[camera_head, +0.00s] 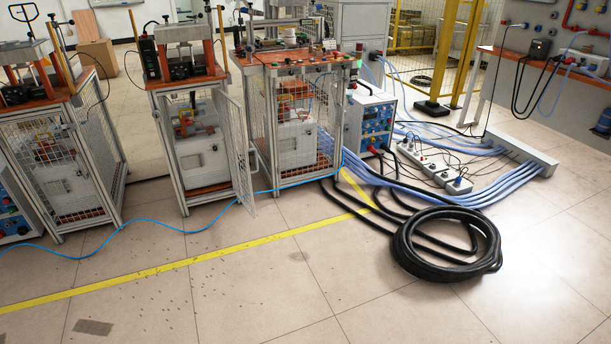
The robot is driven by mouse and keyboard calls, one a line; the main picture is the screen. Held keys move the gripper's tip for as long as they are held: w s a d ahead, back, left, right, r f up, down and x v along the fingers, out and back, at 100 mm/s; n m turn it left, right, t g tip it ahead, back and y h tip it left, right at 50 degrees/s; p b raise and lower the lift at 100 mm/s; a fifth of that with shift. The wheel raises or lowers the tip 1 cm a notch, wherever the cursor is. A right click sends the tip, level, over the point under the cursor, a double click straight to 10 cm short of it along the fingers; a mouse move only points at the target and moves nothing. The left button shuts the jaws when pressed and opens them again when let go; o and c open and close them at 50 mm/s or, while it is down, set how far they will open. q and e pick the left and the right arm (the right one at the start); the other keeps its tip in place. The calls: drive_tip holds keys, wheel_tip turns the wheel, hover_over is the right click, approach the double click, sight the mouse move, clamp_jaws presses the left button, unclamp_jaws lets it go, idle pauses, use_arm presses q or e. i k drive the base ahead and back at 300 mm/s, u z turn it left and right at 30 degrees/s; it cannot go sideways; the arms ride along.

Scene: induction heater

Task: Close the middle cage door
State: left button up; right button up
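Three wire-mesh cages on metal frames stand in a row at the upper left. The middle cage (203,150) has its mesh door (235,150) standing open. The door is hinged on the cage's right side and swings out toward me, its free edge near the right cage (292,135). Inside the middle cage I see a light grey box and some orange parts. The left cage (65,165) appears closed. Neither of my grippers shows in this view.
A blue cable (140,220) runs across the floor before the cages. A coil of thick black hose (447,243) lies at the right, by power strips (433,168) and bundled pale blue hoses (500,190). A yellow line (180,264) crosses the floor. The front floor is clear.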

sight(220, 92)
drive_tip(key=z, duration=0.75)
drive_tip(key=i, duration=2.95)
drive_tip(key=u, duration=1.9)
drive_tip(key=i, duration=0.9)
drive_tip(key=u, duration=1.8)
drive_tip(key=k, duration=0.2)
drive_tip(key=z, duration=1.05)
drive_tip(key=i, duration=0.7)
drive_tip(key=u, duration=0.2)
